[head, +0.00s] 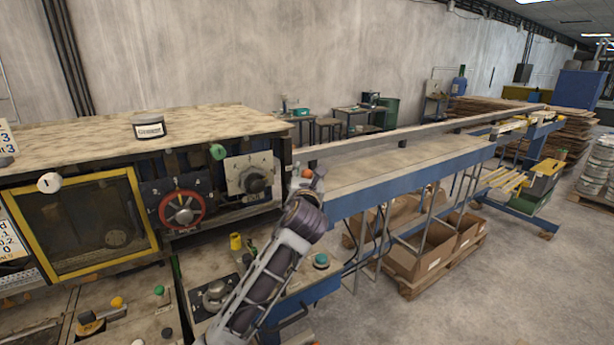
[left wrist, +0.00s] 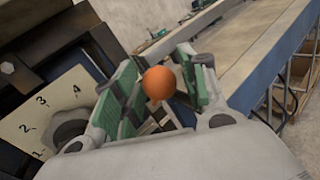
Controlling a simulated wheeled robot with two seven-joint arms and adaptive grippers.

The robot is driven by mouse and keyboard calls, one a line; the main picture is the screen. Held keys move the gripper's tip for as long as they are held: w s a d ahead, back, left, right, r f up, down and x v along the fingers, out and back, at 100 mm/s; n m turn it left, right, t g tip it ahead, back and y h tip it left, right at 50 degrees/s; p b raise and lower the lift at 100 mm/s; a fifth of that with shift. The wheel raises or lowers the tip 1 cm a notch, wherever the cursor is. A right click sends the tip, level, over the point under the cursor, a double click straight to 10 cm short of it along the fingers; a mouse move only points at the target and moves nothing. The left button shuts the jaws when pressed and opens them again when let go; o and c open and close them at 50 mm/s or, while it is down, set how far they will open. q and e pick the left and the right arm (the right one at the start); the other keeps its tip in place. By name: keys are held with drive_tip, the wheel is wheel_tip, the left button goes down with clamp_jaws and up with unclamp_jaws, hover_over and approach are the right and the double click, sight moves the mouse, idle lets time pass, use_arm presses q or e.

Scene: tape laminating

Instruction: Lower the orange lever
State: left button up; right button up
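The orange lever shows as a round orange knob (head: 307,173) at the right end of the machine front in the head view. In the left wrist view the knob (left wrist: 158,83) sits between the two fingers; its stem is mostly hidden. My left gripper (left wrist: 165,80) is open around the knob, with green pads on both sides. The knob is close to the left pad, and a gap shows on its right; I cannot tell whether it touches. In the head view my left gripper (head: 312,186) is partly hidden by its own wrist. My right gripper is not in view.
A numbered dial plate (left wrist: 45,110) is close left of the gripper. The red handwheel (head: 182,209) and green knob (head: 217,152) are farther left on the machine. A blue-edged conveyor table (head: 400,175) extends right.

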use_arm(q)
clamp_jaws()
